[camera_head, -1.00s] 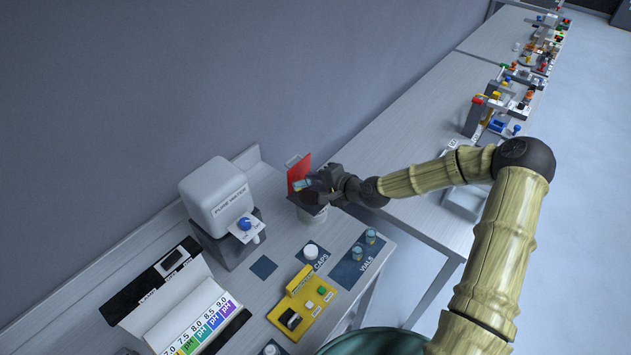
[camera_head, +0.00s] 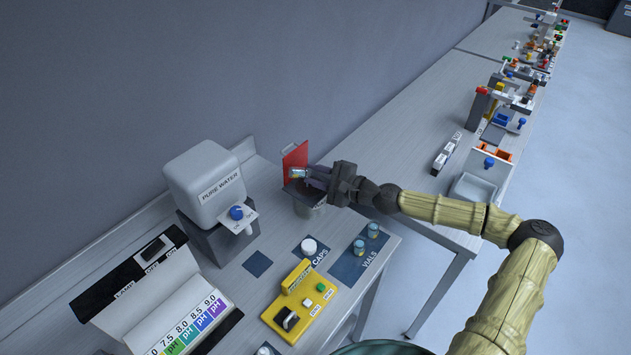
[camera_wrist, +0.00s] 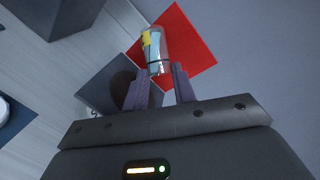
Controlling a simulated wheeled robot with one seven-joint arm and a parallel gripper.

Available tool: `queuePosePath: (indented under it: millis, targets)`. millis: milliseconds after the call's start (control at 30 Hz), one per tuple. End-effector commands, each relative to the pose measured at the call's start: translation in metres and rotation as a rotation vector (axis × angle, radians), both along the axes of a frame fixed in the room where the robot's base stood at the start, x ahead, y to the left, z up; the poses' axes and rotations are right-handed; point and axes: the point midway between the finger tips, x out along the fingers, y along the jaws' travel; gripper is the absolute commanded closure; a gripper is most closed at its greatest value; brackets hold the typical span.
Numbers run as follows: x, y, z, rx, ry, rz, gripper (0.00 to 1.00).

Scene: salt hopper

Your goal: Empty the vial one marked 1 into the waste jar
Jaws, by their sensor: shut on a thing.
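My gripper (camera_head: 315,178) is shut on a small clear vial (camera_head: 298,173) with blue liquid and a yellow patch on it. In the wrist view the vial (camera_wrist: 155,50) sits between the fingertips of my gripper (camera_wrist: 160,72), in front of a red panel (camera_wrist: 185,45). The number on the vial cannot be read. The waste jar (camera_head: 309,211) is a grey round container with a dark top, just below the gripper. The red panel (camera_head: 293,160) stands upright behind it. In the wrist view a dark round opening (camera_wrist: 122,85) lies below and left of the vial.
Two vials stand on the VIALS mat (camera_head: 345,268). A white cap (camera_head: 309,246) lies on the CAPS mat. The pure water dispenser (camera_head: 204,185), a yellow device (camera_head: 300,305) and a pH chart (camera_head: 190,325) stand to the left and front. Another table extends behind.

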Motion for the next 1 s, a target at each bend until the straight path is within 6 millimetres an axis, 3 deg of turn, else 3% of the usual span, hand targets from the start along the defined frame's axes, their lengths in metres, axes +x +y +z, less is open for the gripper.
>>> queuePosePath:
  millis: [300, 667, 1000]
  targets:
    - [0.001, -0.001, -0.006, 0.124, 0.040, -0.002, 0.99]
    - [0.000, -0.001, -0.004, 0.136, 0.045, 0.000, 0.99]
    - [0.000, 0.000, 0.009, -0.041, -0.015, 0.002, 0.99]
